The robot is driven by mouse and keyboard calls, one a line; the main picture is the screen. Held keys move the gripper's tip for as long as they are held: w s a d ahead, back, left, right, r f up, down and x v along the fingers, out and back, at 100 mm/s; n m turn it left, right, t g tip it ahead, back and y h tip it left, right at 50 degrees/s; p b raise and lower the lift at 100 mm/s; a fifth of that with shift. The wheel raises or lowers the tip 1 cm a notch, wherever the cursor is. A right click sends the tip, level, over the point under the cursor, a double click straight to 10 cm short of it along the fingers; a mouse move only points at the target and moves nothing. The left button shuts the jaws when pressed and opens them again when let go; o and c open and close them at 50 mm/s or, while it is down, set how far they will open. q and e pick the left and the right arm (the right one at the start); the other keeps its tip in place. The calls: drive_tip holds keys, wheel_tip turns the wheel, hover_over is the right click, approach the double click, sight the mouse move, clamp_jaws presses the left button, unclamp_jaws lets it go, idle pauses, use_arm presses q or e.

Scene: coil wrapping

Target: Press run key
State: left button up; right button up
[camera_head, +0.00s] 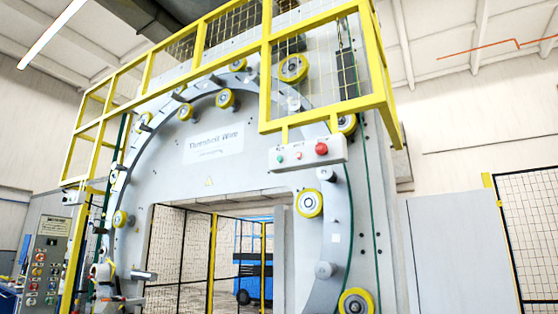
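A grey control box (306,154) hangs below the yellow railing, on the front of the large wrapping machine. A second, upright control panel (46,262) with several coloured buttons stands at the far left. I cannot tell which button on either is the run key. Neither of my grippers can be made out in this view.
The wrapping machine (215,170) fills the middle, with a curved ring (335,215) and yellow rollers (309,203). A yellow railing (265,75) juts out above. Mesh fencing (530,225) stands at right. A blue cart (253,275) shows through the machine's opening.

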drive_tip(key=shift+d, duration=0.1)
clamp_jaws()
drive_tip(key=shift+a, duration=0.2)
idle(0.3)
drive_tip(key=shift+d, duration=0.15)
idle(0.8)
